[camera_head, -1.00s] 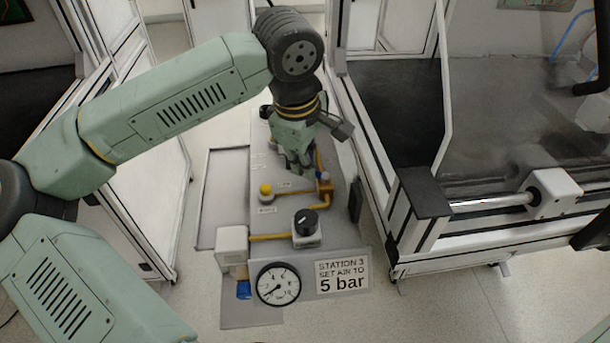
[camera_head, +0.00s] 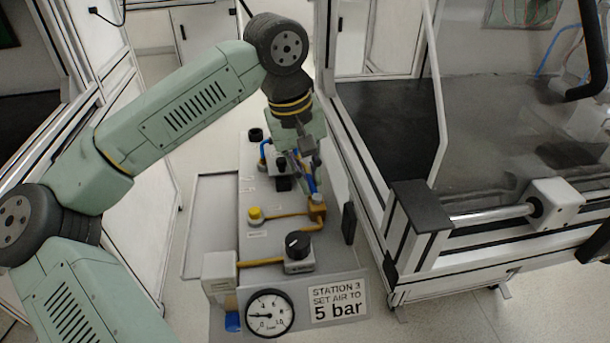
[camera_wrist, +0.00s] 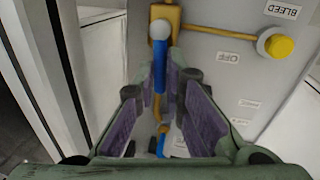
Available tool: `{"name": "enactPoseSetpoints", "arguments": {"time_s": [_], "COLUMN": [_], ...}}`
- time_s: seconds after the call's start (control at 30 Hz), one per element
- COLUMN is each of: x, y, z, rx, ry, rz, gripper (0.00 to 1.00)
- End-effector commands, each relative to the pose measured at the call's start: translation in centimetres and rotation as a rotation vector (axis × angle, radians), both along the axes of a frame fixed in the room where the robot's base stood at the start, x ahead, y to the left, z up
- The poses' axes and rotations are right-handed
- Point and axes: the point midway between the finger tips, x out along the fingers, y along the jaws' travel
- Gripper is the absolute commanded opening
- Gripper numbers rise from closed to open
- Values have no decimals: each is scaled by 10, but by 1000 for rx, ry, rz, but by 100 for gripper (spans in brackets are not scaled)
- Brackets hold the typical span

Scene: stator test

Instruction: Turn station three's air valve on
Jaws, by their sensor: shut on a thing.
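The blue valve lever (camera_wrist: 160,65) shows in the wrist view, running from a grey round pivot (camera_wrist: 160,29) on a yellow pipe down between my fingers. My gripper (camera_wrist: 165,78) is shut on it, one finger on each side. In the head view the blue lever (camera_head: 311,182) is partly hidden by my gripper (camera_head: 303,172) and lies roughly along the panel's length. An "OFF" label (camera_wrist: 228,57) is to the lever's right in the wrist view. The pressure gauge (camera_head: 270,313) has its needle pointing about left.
The station 3 panel (camera_head: 222,225) carries a yellow bleed button (camera_head: 255,213), a black regulator knob (camera_head: 298,245) and a "5 bar" sign (camera_head: 338,306). A white-framed machine (camera_head: 395,225) stands close on the right. Floor is open at the front.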

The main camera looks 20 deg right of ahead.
Motion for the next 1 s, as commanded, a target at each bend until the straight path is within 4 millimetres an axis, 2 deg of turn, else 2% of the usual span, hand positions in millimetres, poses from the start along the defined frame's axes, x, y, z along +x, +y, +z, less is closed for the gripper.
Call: {"name": "enactPoseSetpoints", "arguments": {"time_s": [0.3, 0.77, 0.8, 1.0], "x": [0, 0, 0, 0], "y": [-4, -5, -5, -4], "z": [0, 0, 0, 0], "rx": [-1, -2, -2, -1], "ry": [-1, -2, -2, -2], "rz": [-95, -110, -110, -109], "gripper": [0, 0, 11, 24]}}
